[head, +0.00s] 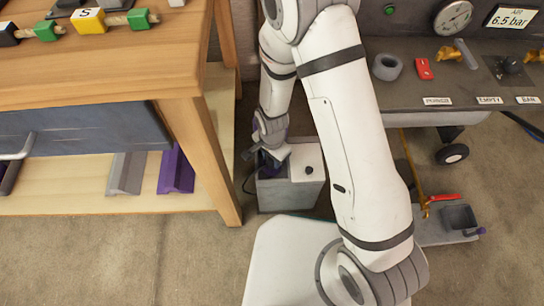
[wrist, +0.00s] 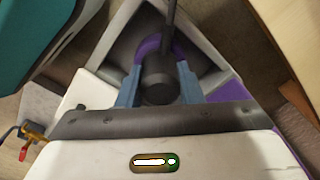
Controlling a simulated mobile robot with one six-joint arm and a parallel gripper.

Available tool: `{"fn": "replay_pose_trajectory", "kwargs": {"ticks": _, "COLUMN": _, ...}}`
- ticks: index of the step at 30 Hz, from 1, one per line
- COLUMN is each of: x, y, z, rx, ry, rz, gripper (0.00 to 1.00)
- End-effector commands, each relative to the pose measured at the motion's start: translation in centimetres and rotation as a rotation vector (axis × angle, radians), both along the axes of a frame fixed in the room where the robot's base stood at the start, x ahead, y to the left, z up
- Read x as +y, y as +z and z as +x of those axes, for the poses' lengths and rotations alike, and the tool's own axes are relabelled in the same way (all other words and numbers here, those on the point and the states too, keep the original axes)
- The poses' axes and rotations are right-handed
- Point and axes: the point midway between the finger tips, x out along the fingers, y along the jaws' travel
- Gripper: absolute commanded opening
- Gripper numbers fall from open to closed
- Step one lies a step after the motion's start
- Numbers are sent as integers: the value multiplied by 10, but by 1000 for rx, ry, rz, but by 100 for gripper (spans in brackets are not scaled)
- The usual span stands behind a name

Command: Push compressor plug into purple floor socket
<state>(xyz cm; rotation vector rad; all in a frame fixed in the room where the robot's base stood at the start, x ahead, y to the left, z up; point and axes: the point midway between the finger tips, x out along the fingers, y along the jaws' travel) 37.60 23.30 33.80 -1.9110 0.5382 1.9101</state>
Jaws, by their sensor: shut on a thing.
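My gripper (wrist: 158,88) is shut on the compressor plug (wrist: 158,72), a black round body between its two blue-grey fingers in the wrist view. A black cable runs from the plug to the top of that view. The purple socket (wrist: 150,47) shows as a purple ring in a grey recessed housing, close behind the plug. The plug covers much of the ring, so I cannot tell how deep it sits. In the head view my gripper (head: 268,158) is down at the grey floor box (head: 290,195), with a little purple (head: 268,172) showing; the plug is mostly hidden there.
A wooden bench (head: 195,130) stands close on the left, with grey and purple blocks (head: 176,172) on its lower shelf. The compressor panel (head: 470,75) with its gauge is at the right. A grey tray (head: 430,238) lies on the floor below it. Bare floor shows front left.

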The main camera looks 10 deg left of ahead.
Motion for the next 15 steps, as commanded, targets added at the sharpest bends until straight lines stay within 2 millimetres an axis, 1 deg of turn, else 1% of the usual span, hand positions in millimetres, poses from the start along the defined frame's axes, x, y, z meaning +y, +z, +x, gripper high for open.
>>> {"fn": "replay_pose_trajectory", "kwargs": {"ticks": 3, "x": 0, "y": 0, "z": 0, "rx": 0, "ry": 0, "rz": 0, "gripper": 7}}
{"fn": "replay_pose_trajectory", "kwargs": {"ticks": 4, "x": 0, "y": 0, "z": 0, "rx": 0, "ry": 0, "rz": 0, "gripper": 35}}
{"fn": "replay_pose_trajectory", "kwargs": {"ticks": 12, "x": 0, "y": 0, "z": 0, "rx": 0, "ry": 0, "rz": 0, "gripper": 57}}
{"fn": "replay_pose_trajectory", "kwargs": {"ticks": 15, "x": 0, "y": 0, "z": 0, "rx": 0, "ry": 0, "rz": 0, "gripper": 58}}
